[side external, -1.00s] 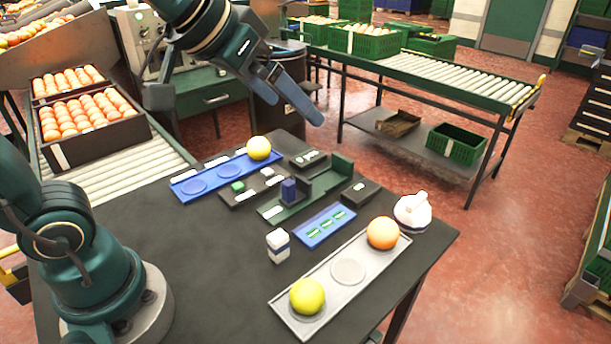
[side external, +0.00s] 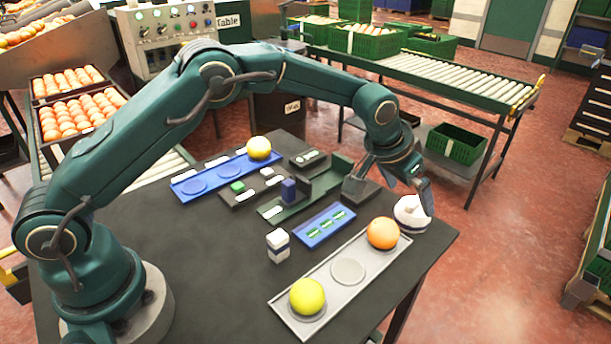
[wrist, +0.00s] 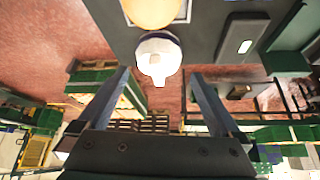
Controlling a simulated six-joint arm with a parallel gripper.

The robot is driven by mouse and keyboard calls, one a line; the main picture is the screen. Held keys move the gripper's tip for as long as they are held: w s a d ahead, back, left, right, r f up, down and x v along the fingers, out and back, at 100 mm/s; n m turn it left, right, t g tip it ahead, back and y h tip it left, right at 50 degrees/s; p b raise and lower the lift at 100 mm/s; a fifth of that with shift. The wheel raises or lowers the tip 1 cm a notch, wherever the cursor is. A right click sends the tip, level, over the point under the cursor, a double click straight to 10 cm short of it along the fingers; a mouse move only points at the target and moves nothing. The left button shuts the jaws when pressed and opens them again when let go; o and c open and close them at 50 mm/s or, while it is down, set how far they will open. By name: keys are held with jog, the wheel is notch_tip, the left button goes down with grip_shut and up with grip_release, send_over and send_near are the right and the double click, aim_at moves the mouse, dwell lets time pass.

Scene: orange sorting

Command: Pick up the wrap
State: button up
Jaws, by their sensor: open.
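The wrap (side external: 408,214) is a white bundle with a twisted top. It sits at the right corner of the dark table, just beyond the grey tray. In the wrist view the wrap (wrist: 158,52) lies ahead, with its narrow end towards the gap between my fingers. My gripper (side external: 423,192) is open over the wrap, pointing down, and one finger partly covers it in the side view. In the wrist view my gripper (wrist: 158,76) shows both fingers apart with nothing held. Contact with the wrap cannot be told.
The grey tray (side external: 347,271) beside the wrap holds an orange fruit (side external: 382,233) and a yellow fruit (side external: 307,296). The table's right edge is close.

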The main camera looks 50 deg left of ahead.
aim_at(409, 202)
jog(key=shift+d+f, duration=0.15)
jog(key=shift+f, duration=0.35)
jog(key=shift+x, duration=2.3)
jog(key=c, duration=1.4)
